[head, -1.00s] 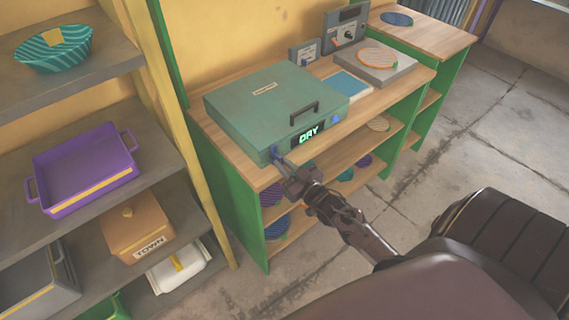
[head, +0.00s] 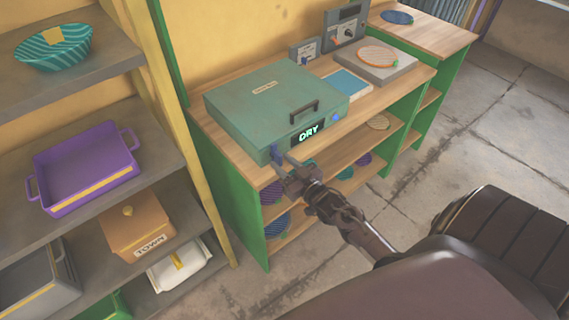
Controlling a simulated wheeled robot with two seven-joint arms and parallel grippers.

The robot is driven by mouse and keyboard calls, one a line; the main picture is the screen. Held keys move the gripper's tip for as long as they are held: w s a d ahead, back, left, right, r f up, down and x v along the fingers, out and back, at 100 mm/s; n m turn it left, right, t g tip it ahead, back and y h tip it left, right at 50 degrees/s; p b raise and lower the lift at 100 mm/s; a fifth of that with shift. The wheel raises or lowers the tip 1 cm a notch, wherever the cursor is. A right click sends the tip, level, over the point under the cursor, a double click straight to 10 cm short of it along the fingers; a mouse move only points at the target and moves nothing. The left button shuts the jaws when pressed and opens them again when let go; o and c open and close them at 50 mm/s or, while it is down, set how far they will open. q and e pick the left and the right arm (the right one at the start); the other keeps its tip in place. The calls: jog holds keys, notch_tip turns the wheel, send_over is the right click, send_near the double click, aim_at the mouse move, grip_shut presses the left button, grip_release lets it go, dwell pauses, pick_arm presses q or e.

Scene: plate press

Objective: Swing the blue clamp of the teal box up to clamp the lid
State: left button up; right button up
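The teal box (head: 262,98) sits on the wooden counter with its lid down. A dark handle and a display reading DRY are at its front. The blue clamp (head: 276,152) is at the left end of the box's front face and looks upright against it. A second small blue part (head: 336,117) is at the right end of the front. My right gripper (head: 283,164) is just in front of and below the left blue clamp, with its fingers apart. Whether a finger touches the clamp cannot be told. My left gripper is not in view.
On the counter, a blue panel (head: 346,84) and a grey press with an orange-rimmed disc (head: 379,54) lie right of the box. Plates sit on the shelf below. A shelf with a purple tray (head: 84,170) stands at left. Floor at right is clear.

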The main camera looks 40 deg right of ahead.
jog(key=s+b, duration=0.1)
jog(key=s, duration=0.6)
jog(key=shift+s+d, duration=0.3)
jog(key=shift+s, duration=0.1)
jog(key=shift+f, duration=0.1)
dwell(0.4)
